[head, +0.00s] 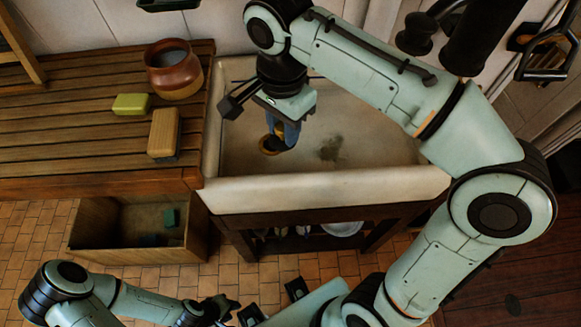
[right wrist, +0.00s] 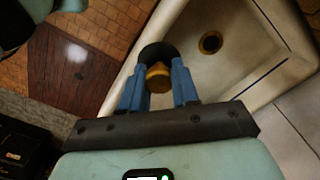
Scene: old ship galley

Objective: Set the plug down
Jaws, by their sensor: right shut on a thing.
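The plug (right wrist: 158,72) is a black disc with a brass-yellow knob. In the right wrist view it sits between the two blue fingers of my right gripper (right wrist: 158,88), which is shut on its knob. The gripper also shows in the head view (head: 284,134), reaching down into the pale sink (head: 375,150). The sink's brass-ringed drain (right wrist: 210,42) shows beside the plug in the wrist view, not covered by it. I cannot tell the plug's exact height above the basin. My left gripper (head: 222,308) is low in the head view, away from the sink; its finger opening is unclear.
A slatted wooden counter (head: 60,130) left of the sink bears a brown pot (head: 173,72), a green block (head: 131,104) and a wood-topped brush or block (head: 164,132). An open drawer (head: 100,243) juts out below. A dark stain (head: 331,148) marks the basin; its right part is clear.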

